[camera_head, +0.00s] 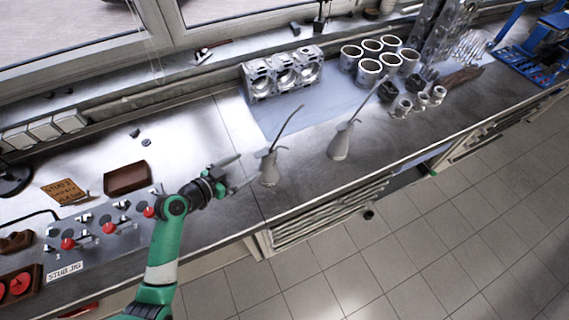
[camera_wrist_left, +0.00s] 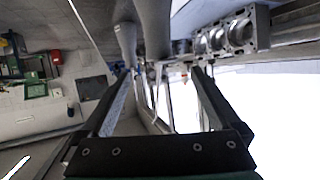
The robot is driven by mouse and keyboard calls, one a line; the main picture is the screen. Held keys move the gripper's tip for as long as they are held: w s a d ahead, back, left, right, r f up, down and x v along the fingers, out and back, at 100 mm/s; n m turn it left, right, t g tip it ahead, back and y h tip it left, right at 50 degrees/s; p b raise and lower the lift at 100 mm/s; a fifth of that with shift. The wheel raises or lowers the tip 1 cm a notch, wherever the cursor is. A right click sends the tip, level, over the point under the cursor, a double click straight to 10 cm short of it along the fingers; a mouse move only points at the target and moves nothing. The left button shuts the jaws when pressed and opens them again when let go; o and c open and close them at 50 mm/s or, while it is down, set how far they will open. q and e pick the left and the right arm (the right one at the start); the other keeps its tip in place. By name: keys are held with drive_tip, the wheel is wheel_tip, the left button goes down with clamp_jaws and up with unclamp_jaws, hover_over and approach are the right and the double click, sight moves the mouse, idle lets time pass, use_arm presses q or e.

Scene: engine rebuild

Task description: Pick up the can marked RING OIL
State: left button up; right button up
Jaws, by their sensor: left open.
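Two grey oil cans with long thin spouts stand on the steel bench in the head view: a left can (camera_head: 268,171) and a right can (camera_head: 340,143). I cannot read a mark on either, so I cannot tell which is RING OIL. My left gripper (camera_head: 241,174) is open and empty, just left of the left can, its fingers pointing towards it. In the left wrist view, the open fingers (camera_wrist_left: 160,76) frame the lower picture, and two grey can shapes (camera_wrist_left: 127,38) and (camera_wrist_left: 153,27) show beyond them. My right gripper is not in view.
An engine block (camera_head: 283,73) stands behind the cans on a pale mat (camera_head: 290,118), with several cylinder liners (camera_head: 369,70) to the right. A stud jig (camera_head: 100,229) and a brown box (camera_head: 127,177) lie to the left. The bench's front edge is close to the left can.

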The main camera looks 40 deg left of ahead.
sight(264, 156)
use_arm(q)
drive_tip(key=b+x, duration=0.2)
drive_tip(key=x, duration=0.3)
drive_tip(key=shift+w+f, duration=0.15)
drive_tip(key=shift+w, duration=0.1)
drive_tip(key=shift+b+x, duration=0.35)
drive_tip(key=shift+x, duration=2.7)
clamp_jaws()
